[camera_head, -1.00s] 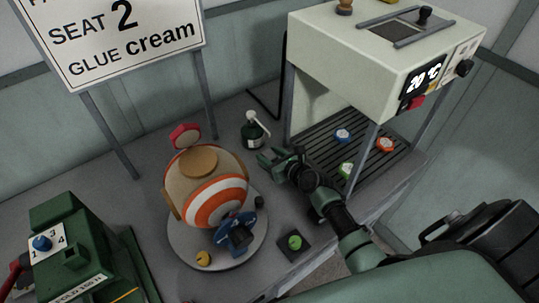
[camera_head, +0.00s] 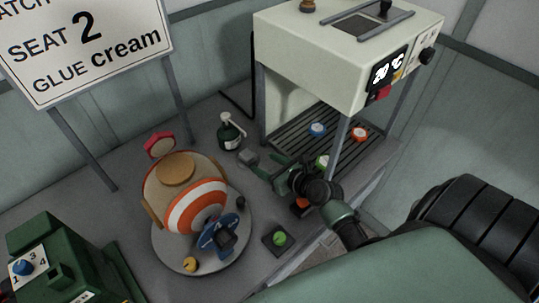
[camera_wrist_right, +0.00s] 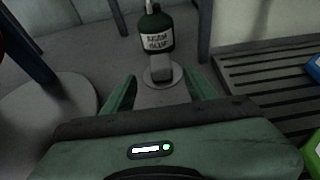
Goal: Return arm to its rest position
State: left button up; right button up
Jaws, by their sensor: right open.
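My right gripper (camera_head: 273,170) is in the middle of the head view, in front of the heated press. In the right wrist view its two green fingers (camera_wrist_right: 160,88) are spread apart with nothing between them. Just beyond the fingertips a small grey block (camera_wrist_right: 160,67) stands on a round grey base; it also shows in the head view (camera_head: 248,157). A dark glue bottle (camera_wrist_right: 156,32) with a white label stands behind the block, upright and apart from the gripper; it also shows in the head view (camera_head: 231,133). My left gripper is in no view.
The press (camera_head: 315,60) reads 20 °C above a slatted shelf with blue, orange and green pieces. A striped ball (camera_head: 197,205) sits on a round turntable (camera_head: 170,258) to the left. A green button (camera_head: 279,239) is at the front edge. A green machine (camera_head: 60,258) stands far left.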

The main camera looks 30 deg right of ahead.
jog(key=shift+s+d+r, duration=0.1)
jog(key=shift+s+r, duration=0.2)
jog(key=shift+s, duration=0.35)
jog(key=shift+r, duration=0.1)
